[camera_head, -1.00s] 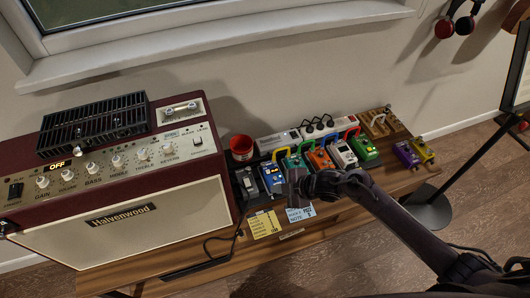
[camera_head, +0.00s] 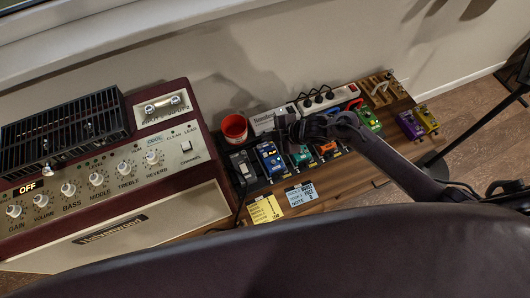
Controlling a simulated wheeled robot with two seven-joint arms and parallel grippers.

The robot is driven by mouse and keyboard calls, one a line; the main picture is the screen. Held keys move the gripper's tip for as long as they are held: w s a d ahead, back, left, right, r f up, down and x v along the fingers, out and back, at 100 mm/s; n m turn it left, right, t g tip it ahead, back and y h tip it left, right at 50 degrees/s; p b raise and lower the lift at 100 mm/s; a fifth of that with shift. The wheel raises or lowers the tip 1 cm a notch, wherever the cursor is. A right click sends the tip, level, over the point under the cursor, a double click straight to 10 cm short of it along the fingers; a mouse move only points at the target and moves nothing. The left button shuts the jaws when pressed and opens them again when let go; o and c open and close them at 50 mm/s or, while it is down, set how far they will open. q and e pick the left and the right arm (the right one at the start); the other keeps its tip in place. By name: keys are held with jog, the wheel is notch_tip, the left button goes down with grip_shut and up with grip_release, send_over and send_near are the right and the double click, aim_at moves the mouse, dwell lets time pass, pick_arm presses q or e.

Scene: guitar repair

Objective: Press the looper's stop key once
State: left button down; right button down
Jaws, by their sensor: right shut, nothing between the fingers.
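A row of small coloured pedals stands on the wooden bench (camera_head: 345,185): a dark grey pedal (camera_head: 242,165) at the left end, then a blue pedal (camera_head: 269,158), a green one (camera_head: 301,158), an orange one (camera_head: 328,149) and a second green one (camera_head: 368,121). I cannot tell which is the looper, and no stop key can be made out. My right gripper (camera_head: 286,127) is shut and empty. My left gripper is not in view.
A maroon amplifier (camera_head: 190,208) reading OFF stands left of the pedals. A red cup (camera_head: 234,128), a white box (camera_head: 262,121) and a power strip (camera_head: 340,96) lie behind the row. Yellow (camera_head: 265,209) and blue (camera_head: 301,194) cards lie in front. Purple (camera_head: 409,125) and yellow (camera_head: 426,118) pedals sit right.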

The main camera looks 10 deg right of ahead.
jog(key=b, duration=0.6)
send_over(269, 157)
notch_tip(269, 157, down, 7)
jog(key=shift+a+f, duration=0.1)
jog(key=shift+f, duration=0.05)
jog(key=shift+f+b, duration=0.7)
jog(key=shift+b, duration=0.05)
dwell(0.9)
jog(key=shift+f, duration=0.4)
jog(key=shift+f+b, duration=0.45)
jog(key=shift+b, duration=0.15)
dwell(0.4)
dwell(0.3)
jog(key=shift+r+p, duration=0.8)
jog(key=shift+r, duration=0.05)
